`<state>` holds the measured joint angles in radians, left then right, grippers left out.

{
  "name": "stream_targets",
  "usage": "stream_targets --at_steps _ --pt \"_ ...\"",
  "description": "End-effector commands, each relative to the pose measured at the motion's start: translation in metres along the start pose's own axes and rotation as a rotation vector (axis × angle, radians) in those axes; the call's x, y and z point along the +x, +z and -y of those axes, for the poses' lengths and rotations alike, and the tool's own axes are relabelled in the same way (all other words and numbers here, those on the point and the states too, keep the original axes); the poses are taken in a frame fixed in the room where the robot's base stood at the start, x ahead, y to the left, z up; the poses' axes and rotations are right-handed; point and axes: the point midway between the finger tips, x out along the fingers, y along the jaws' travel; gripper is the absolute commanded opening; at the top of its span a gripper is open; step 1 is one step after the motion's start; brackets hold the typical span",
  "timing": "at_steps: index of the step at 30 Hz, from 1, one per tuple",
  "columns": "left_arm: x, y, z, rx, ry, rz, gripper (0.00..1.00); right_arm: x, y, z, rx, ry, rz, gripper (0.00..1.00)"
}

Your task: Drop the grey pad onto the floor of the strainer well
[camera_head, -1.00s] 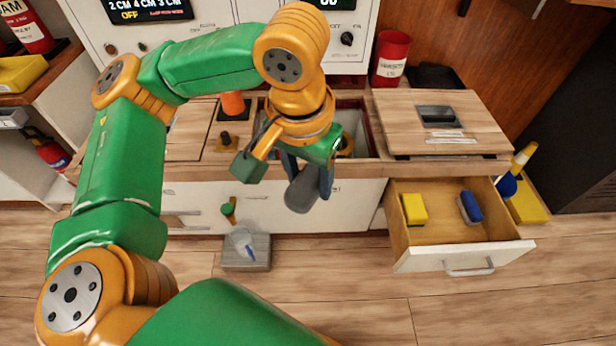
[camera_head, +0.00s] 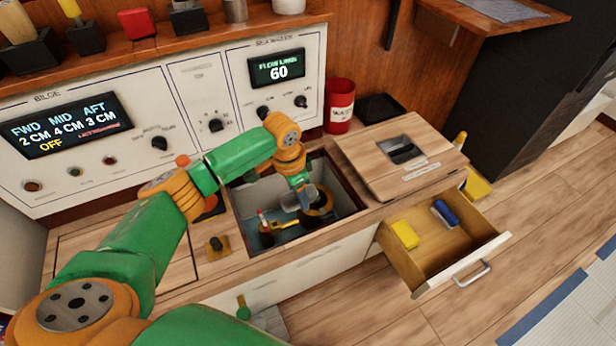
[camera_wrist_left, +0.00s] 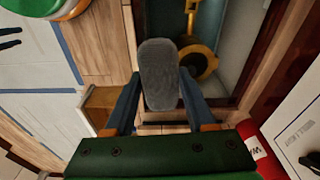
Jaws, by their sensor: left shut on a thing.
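The grey pad (camera_wrist_left: 158,72) is a rounded, flat, dark grey block. My left gripper (camera_wrist_left: 156,92) is shut on it, with one blue-grey finger on each side. In the head view the pad (camera_head: 289,203) shows against the open well, below my left gripper (camera_head: 302,196); how high it is above the floor is hard to tell. The strainer well (camera_head: 347,208) is a rectangular opening in the wooden counter. Its bluish floor carries a yellow-handled valve (camera_head: 284,224) and a dark round fitting with a yellow ring (camera_head: 318,203). My right gripper is out of view.
A wooden hatch lid (camera_head: 376,178) lies on the counter right of the well. A drawer (camera_head: 446,262) stands open in front, holding a yellow sponge (camera_head: 404,234) and a blue brush (camera_head: 444,212). A red bin (camera_head: 340,104) stands behind. The control panel (camera_head: 203,96) rises at the back.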

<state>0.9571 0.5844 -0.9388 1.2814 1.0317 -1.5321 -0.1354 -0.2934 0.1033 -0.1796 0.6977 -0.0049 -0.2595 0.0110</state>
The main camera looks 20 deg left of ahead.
Motion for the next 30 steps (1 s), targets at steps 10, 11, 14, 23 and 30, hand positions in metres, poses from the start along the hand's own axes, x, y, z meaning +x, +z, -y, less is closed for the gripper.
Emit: stream_targets --at_steps 10,11,14,23,30 --pt "0.023 0.021 0.010 0.083 0.009 -0.001 0.01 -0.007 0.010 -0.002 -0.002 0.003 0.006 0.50" --pt "0.023 0.021 0.010 0.083 0.009 -0.002 0.01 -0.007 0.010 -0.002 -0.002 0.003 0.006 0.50" --pt "0.023 0.021 0.010 0.082 0.010 -0.002 0.01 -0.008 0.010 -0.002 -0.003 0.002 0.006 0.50" --pt "0.046 0.025 0.010 0.080 0.009 -0.001 0.01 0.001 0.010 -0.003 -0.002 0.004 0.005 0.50" --pt "0.080 0.029 0.010 0.080 0.008 -0.001 0.01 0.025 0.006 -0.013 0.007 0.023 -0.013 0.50"
